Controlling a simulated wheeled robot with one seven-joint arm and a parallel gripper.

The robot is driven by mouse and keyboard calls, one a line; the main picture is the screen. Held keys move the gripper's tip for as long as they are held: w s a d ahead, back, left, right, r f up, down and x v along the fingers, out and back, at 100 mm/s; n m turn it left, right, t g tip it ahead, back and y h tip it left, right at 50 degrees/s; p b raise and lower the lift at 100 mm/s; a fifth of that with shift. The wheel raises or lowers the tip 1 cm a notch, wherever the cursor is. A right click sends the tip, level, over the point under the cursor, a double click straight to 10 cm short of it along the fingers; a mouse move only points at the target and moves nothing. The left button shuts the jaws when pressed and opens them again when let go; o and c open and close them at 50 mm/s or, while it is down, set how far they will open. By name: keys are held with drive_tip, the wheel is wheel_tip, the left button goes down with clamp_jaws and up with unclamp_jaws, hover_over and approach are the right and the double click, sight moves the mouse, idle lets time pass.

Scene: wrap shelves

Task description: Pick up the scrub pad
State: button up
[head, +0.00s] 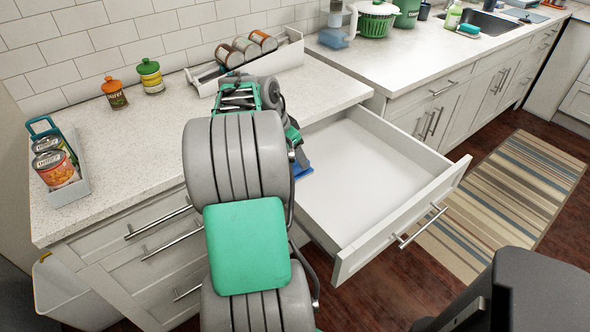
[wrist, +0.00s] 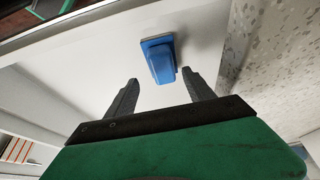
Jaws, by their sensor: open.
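The blue scrub pad (wrist: 158,50) lies on the white floor of the open drawer (head: 407,231). It has a wider flat end and a raised, narrower part. In the head view only a blue piece of it (head: 303,172) shows; my arm hides the rest. In the wrist view my gripper (wrist: 159,76) is open and empty. Its two dark fingers point toward the pad. The pad's near end appears between the fingertips, nearer the right one, and most of it is beyond them. I cannot tell the gap in height.
The speckled counter (head: 135,128) overhangs the drawer's back. The drawer walls rise around the pad. On the counter are a can rack (head: 247,62), two spice jars (head: 151,76) and a can caddy (head: 72,195). The rest of the drawer looks empty.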

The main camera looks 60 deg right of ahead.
sight(298, 168)
drive_tip(key=x, duration=0.5)
drive_tip(key=shift+w+d, duration=0.1)
drive_tip(key=shift+w, duration=0.2)
drive_tip(key=shift+c, duration=0.5)
drive_tip(key=c, duration=1.1)
